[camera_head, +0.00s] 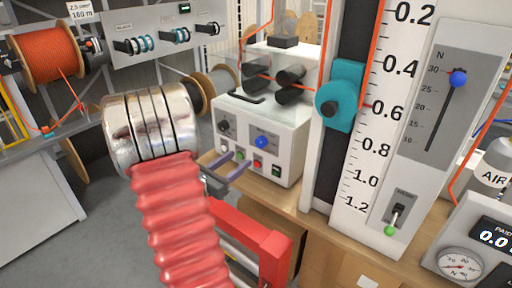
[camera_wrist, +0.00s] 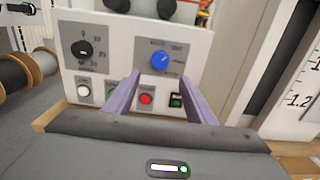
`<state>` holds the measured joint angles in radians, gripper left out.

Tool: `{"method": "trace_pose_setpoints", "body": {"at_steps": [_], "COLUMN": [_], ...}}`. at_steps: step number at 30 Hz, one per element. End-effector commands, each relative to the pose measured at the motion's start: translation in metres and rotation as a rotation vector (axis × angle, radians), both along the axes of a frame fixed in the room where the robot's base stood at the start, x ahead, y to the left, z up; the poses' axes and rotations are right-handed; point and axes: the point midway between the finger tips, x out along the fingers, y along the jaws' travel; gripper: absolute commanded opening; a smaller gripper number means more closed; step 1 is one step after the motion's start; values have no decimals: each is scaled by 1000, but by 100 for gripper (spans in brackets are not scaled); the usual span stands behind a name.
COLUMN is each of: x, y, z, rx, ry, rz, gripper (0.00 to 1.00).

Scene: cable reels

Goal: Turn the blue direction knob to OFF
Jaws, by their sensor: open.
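The blue direction knob (camera_head: 262,142) sits on a grey plate on the front of a white control box (camera_head: 291,125). In the wrist view the blue knob (camera_wrist: 160,61) has a pale pointer mark aimed up and right; the labels around it are too small to read surely. My gripper (camera_head: 236,165) is open and empty in front of the box, below the knob. In the wrist view its two purple fingers (camera_wrist: 162,95) stand apart, with the knob above and between their tips. I cannot tell the distance to the panel.
A black knob (camera_wrist: 86,49) is left of the blue one. Below are a white button (camera_wrist: 84,91), a red button (camera_wrist: 146,98) and a green-lit switch (camera_wrist: 176,100). Black rollers (camera_head: 290,76) top the box. A tall scale (camera_head: 372,150) stands to the right.

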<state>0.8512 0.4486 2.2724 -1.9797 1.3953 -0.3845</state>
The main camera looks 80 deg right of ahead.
Motion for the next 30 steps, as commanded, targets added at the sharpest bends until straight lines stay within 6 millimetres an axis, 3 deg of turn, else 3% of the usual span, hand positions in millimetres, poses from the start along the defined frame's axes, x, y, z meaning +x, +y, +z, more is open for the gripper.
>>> {"method": "trace_pose_setpoints", "body": {"at_steps": [18,24,30], "x": [-37,-43,-43], "y": [-84,-99,-102], "z": [0,0,0], "rx": [0,0,0], "ry": [-1,0,0], "rz": [-2,0,1], "gripper": [50,50,50]}}
